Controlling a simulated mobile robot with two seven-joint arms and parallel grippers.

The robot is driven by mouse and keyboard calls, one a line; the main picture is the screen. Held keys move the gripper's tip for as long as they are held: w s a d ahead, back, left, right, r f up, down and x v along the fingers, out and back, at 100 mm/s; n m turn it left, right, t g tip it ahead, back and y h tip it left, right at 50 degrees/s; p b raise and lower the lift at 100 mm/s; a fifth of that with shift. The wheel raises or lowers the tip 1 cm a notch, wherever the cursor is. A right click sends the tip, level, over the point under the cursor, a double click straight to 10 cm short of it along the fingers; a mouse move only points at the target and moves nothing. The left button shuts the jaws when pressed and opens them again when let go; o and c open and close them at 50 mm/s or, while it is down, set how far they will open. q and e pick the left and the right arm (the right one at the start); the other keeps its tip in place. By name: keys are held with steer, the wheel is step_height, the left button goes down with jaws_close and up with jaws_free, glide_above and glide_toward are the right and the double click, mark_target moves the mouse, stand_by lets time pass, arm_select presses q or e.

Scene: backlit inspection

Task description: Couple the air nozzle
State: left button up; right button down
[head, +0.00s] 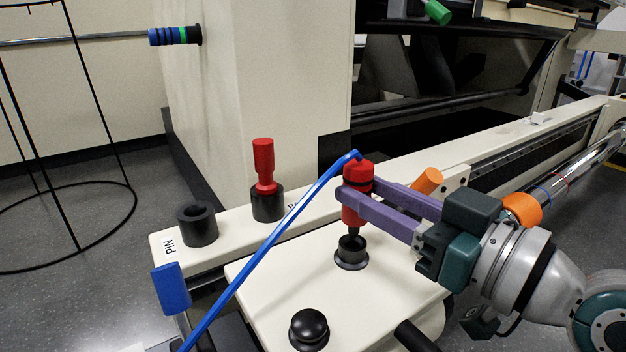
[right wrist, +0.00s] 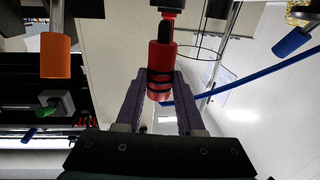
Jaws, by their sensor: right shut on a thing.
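The air nozzle (head: 356,174) is a red cylinder with black bands and a dark tip, upright, with a blue hose (head: 268,240) leaving its top to the lower left. My right gripper (head: 352,200), with purple fingers, is shut around the nozzle's body. A black round socket (head: 351,259) stands on the cream plate directly below the nozzle. The nozzle's tip is at or just above the socket's mouth; I cannot tell whether it touches. The nozzle also shows between the fingers in the right wrist view (right wrist: 159,62). My left gripper is not in view.
A red pin (head: 264,165) stands in a black holder on the cream ledge (head: 232,228). An empty black holder (head: 197,226) is beside it, by the label PIN. A black knob (head: 309,327) and a blue handle (head: 171,288) are at the front. An orange knob (head: 428,181) is behind the fingers.

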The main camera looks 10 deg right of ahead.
steer(key=shift+f, duration=0.15)
steer(key=shift+f+b, duration=1.5)
steer(key=shift+f, duration=0.15)
steer(key=shift+c, duration=2.2)
jaws_free()
steer(key=p+v, duration=0.4)
steer(key=v, duration=0.6)
